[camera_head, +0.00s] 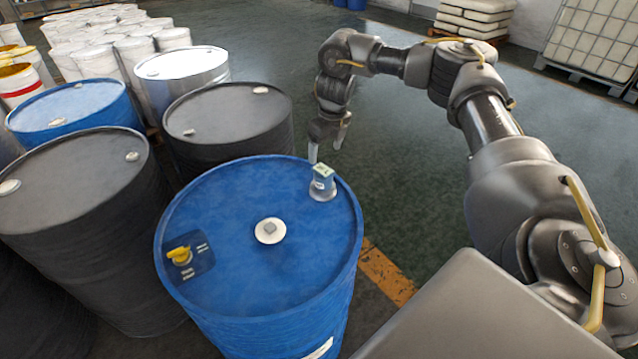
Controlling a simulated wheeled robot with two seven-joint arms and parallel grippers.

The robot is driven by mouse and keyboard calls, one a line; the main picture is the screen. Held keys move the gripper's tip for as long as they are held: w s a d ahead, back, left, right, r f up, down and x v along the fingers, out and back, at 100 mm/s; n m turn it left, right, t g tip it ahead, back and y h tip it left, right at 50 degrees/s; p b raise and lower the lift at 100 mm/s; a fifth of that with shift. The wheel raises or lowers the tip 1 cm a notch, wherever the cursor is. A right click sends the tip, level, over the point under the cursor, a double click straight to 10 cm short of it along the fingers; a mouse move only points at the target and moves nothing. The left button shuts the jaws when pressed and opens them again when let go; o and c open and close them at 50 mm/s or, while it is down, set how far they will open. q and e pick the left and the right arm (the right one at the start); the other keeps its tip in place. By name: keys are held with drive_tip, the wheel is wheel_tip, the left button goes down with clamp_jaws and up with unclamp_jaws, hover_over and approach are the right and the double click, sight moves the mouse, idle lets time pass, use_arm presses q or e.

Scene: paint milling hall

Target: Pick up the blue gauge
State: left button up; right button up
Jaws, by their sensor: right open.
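The blue gauge (322,187) appears to be the small blue-grey device with a pale greenish top, standing upright near the far right rim of the blue drum (225,215). My right gripper (326,150) is open and empty, its fingers pointing down, just behind and above the gauge in the picture. One fingertip shows close to the top of the gauge; I cannot tell whether they touch. My left gripper is not in view.
Dark drums (228,115) and a silver drum (182,65) crowd the left. Open green floor (410,160) lies behind and right of the drum.

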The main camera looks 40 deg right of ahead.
sight(324, 169)
drive_tip(key=shift+f, duration=0.1)
drive_tip(key=shift+s+f+p, duration=0.15)
drive_tip(key=shift+f+p, duration=0.15)
drive_tip(key=shift+f, duration=0.05)
drive_tip(key=f, duration=0.3)
drive_tip(key=shift+w+f+p, duration=0.25)
drive_tip(key=shift+f+p, duration=0.05)
drive_tip(key=shift+p, duration=0.1)
drive_tip(key=shift+w+f, duration=0.2)
drive_tip(key=shift+f, duration=0.2)
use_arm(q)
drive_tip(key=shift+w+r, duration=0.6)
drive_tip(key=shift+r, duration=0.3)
use_arm(e)
drive_tip(key=shift+s, duration=0.1)
drive_tip(key=f+p, duration=0.1)
drive_tip(key=f, duration=0.1)
drive_tip(key=f+p, duration=0.1)
drive_tip(key=f, duration=0.1)
drive_tip(key=shift+w+a+f, duration=0.1)
drive_tip(key=shift+w+f, duration=0.2)
drive_tip(key=shift+f, duration=0.3)
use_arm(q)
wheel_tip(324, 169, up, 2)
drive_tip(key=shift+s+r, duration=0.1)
use_arm(e)
drive_tip(key=shift+r, duration=0.1)
